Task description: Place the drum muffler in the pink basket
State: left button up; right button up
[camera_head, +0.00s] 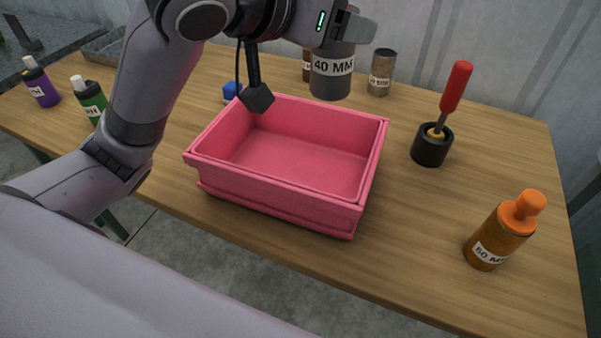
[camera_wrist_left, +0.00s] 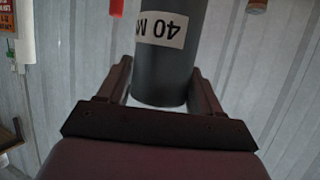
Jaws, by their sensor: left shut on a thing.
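The drum muffler, a dark grey cylinder labelled "40 MM" (camera_head: 332,80), is held upright in the air near the basket's back edge as seen in the head view. My left gripper (camera_head: 345,25) is shut on it; its fingers flank the cylinder in the left wrist view (camera_wrist_left: 160,88). The pink basket (camera_head: 275,207) stands open and empty on the wooden table, below and in front of the muffler. The muffler's top is partly hidden by my gripper in the head view. My right gripper is not in view.
Right of the basket stand a black holder (camera_head: 430,150) with a red-handled tool (camera_head: 456,88) and an orange-capped brown bottle (camera_head: 500,235). A brown-grey cylinder (camera_head: 381,75) stands behind. Purple (camera_head: 40,85) and green (camera_head: 90,100) bottles and a blue object (camera_head: 230,92) are left.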

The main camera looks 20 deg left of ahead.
pick_arm(q)
notch_tip(320, 180, down, 20)
jog(key=b, duration=0.4)
jog(key=shift+b, duration=0.3)
jog(key=o, duration=1.1)
jog(key=shift+f, duration=0.1)
jog(key=shift+o, duration=0.2)
